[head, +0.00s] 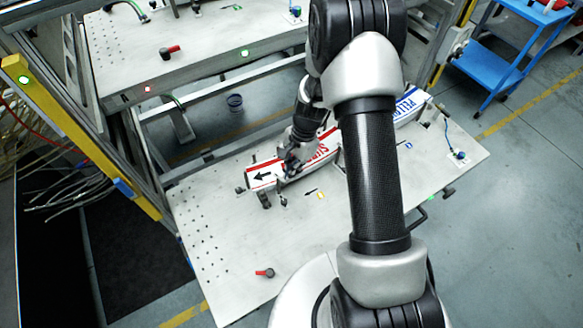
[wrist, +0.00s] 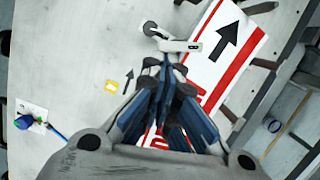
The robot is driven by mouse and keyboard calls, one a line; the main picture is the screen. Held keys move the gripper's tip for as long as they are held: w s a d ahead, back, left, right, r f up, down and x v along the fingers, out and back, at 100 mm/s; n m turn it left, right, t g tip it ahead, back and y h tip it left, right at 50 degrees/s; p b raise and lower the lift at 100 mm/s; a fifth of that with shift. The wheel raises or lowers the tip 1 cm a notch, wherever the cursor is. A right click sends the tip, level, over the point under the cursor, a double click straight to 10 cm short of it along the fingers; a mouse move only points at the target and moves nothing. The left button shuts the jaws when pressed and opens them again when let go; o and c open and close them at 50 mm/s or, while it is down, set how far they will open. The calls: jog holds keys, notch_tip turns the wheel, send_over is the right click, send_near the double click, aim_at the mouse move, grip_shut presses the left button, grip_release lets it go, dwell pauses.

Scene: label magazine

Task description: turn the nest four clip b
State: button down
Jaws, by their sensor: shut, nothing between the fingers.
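A small grey metal clip (wrist: 180,45) with dark round ends lies at the near edge of a white-and-red label stack with a black arrow (wrist: 222,50). I take it to be clip b, though no marking on it is readable. In the head view the label stack (head: 262,176) lies on the pale metal table, and a small clip (head: 283,200) shows beside its near edge. My gripper (wrist: 168,70) is shut and empty, pointing down. Its fingertips are right by the clip and partly overlap it in the wrist view; contact cannot be told. In the head view my gripper (head: 286,172) is small and dark.
A yellow tag (head: 320,195) and a printed arrow mark the table near the stack. A red-handled lever (head: 265,272) lies nearer the front. A blue-lettered stack (head: 408,105) and a blue-knobbed fixture (head: 460,155) are to the right.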

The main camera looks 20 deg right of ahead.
jog(key=shift+s+m, duration=0.35)
jog(key=shift+m, duration=0.65)
jog(key=shift+s+a+m+t, duration=0.2)
jog(key=shift+s+m+t, duration=0.15)
jog(key=shift+m, duration=0.45)
